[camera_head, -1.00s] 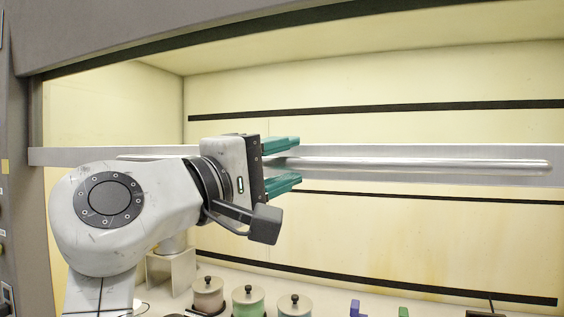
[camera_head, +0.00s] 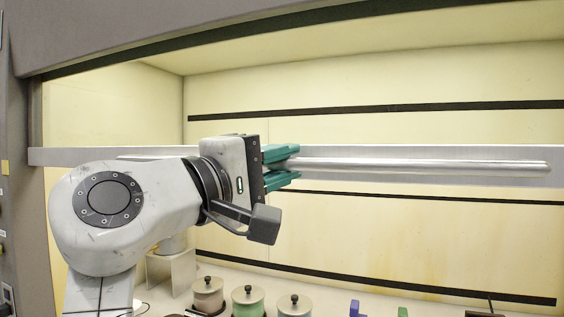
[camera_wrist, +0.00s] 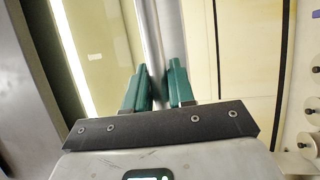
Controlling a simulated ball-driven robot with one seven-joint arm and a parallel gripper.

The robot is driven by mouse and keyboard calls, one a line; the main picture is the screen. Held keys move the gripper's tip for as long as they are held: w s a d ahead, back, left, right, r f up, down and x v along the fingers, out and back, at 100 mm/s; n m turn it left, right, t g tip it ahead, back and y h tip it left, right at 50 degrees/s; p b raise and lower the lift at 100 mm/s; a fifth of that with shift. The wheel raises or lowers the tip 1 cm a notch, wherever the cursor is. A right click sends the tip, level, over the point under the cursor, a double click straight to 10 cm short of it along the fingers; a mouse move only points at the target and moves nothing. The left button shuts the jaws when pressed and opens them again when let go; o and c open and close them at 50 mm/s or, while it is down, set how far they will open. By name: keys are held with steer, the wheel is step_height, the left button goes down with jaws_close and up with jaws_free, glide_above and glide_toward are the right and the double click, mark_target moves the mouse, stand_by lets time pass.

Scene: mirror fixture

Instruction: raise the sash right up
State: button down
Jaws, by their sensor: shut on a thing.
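The sash of the fume cupboard shows as a grey horizontal rail (camera_head: 480,151) across the opening, partway up, with a long round metal handle bar (camera_head: 420,165) along it. My gripper (camera_head: 290,166) is at the left part of the bar, with one green finger above it and one below. In the wrist view the bar (camera_wrist: 150,35) runs between the two green fingers of my gripper (camera_wrist: 160,85), which are closed on it. The part of the bar between the fingers is partly hidden.
Inside the cupboard, several lidded jars, including a green one (camera_head: 248,302), stand on the floor below my arm. A blue block (camera_head: 354,308) and a green block (camera_head: 402,312) lie to their right. The dark upper frame edge (camera_head: 300,22) spans above the sash rail.

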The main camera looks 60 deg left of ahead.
steer(key=p, duration=1)
glide_toward(307, 51)
steer(key=x, duration=0.4)
steer(key=shift+w, duration=0.2)
steer(key=c, duration=1.1)
jaws_free()
steer(key=shift+o, duration=0.2)
steer(key=b+v, duration=0.3)
steer(key=v, duration=0.8)
steer(key=shift+w+f, duration=0.1)
steer(key=shift+w, duration=0.1)
